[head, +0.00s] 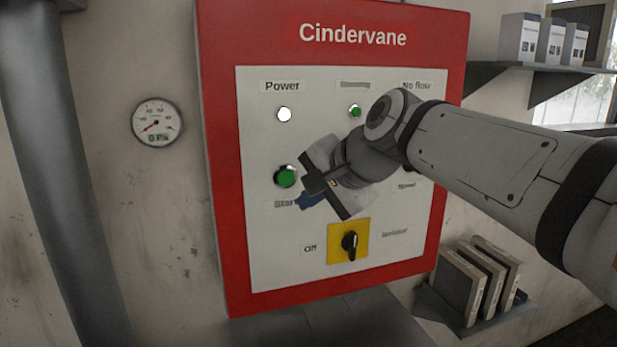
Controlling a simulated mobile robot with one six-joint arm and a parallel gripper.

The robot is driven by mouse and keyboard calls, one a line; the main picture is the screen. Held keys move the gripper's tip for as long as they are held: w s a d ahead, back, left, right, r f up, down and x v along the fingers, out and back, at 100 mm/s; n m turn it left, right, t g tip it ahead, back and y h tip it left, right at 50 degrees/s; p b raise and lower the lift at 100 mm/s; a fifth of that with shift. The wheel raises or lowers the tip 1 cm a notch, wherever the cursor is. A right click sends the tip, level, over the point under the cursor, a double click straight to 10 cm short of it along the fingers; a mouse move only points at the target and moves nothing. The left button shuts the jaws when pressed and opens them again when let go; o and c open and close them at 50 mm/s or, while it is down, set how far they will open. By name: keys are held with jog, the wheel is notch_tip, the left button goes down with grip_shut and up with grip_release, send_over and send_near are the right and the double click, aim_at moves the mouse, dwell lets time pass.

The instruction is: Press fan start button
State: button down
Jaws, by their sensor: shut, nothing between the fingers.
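A red control panel (218,150) marked "Cindervane" hangs on the wall, with a white face. The green start button (285,176) is at the left of the face, in a dark ring, with a "Start" label below it partly covered. My gripper (308,200) is in front of the panel, just right of and slightly below the button. It is shut and empty. I cannot tell whether its tip touches the panel. The power lamp (284,114) is white. A small green lamp (355,110) is under a blurred label. My arm hides the "No flow" lamp and the panel's middle right.
A black rotary switch (350,243) on a yellow plate sits below my gripper. A round gauge (157,122) is on the wall to the left, beside a thick grey pipe (55,150). Shelves with boxes (545,40) and binders (478,283) stand at the right.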

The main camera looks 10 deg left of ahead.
dwell(0.3)
jog(key=p, duration=0.3)
send_near(284, 185)
jog(key=shift+w+a+f, duration=0.3)
jog(key=shift+a+f, duration=0.45)
jog(key=shift+f, duration=0.3)
jog(key=shift+w+a+f, duration=0.25)
jog(key=shift+a+f, duration=0.5)
jog(key=shift+f, duration=0.3)
jog(key=shift+w+a+p, duration=0.2)
jog(key=shift+w+p, duration=0.15)
jog(key=shift+w, duration=0.05)
jog(key=shift+w+a, duration=0.25)
jog(key=shift+w, duration=0.15)
dwell(0.8)
dwell(0.3)
jog(key=shift+s+d, duration=0.45)
jog(key=shift+s, duration=0.3)
